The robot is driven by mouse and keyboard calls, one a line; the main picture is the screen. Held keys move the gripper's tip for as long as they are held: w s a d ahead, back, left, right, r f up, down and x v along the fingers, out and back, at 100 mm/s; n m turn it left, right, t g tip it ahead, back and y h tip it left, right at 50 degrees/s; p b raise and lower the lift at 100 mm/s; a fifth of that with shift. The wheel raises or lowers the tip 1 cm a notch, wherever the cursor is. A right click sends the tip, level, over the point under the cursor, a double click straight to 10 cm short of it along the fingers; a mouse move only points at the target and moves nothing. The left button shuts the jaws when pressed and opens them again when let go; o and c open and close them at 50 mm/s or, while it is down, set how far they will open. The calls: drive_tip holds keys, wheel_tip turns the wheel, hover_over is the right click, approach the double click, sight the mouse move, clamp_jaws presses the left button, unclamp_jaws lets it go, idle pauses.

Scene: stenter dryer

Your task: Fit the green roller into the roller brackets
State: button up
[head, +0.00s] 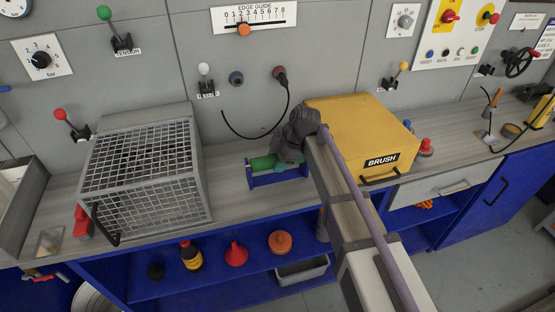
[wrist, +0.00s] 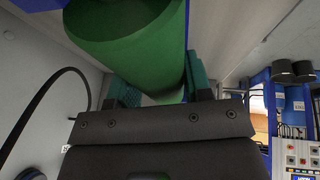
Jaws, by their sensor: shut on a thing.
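The green roller (head: 262,163) lies level at the blue roller brackets (head: 253,181) on the grey worktop, between the mesh cage and the yellow box. My gripper (head: 283,165) reaches it from above right. In the wrist view the green roller (wrist: 125,35) fills the upper middle, and my gripper's teal fingers (wrist: 160,95) are shut on it, one on each side. A little blue shows beyond the roller there. My gripper hides the roller's right part in the head view. I cannot tell whether the roller's ends sit in the brackets.
A grey mesh cage (head: 145,170) stands to the left, and the yellow BRUSH box (head: 360,130) stands close on the right. A black cable (head: 288,105) hangs from the wall behind. Several items stand on the blue shelf (head: 210,283) below. Some worktop in front is clear.

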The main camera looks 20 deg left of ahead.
drive_tip(key=shift+f+b, duration=0.3)
drive_tip(key=shift+f, duration=0.1)
drive_tip(key=o, duration=1.2)
drive_tip(key=p+v, duration=0.9)
drive_tip(key=v, duration=0.1)
drive_tip(key=shift+r+p, duration=0.4)
drive_tip(key=shift+r, duration=0.05)
drive_tip(key=shift+d+r, duration=0.15)
drive_tip(key=shift+f, duration=0.2)
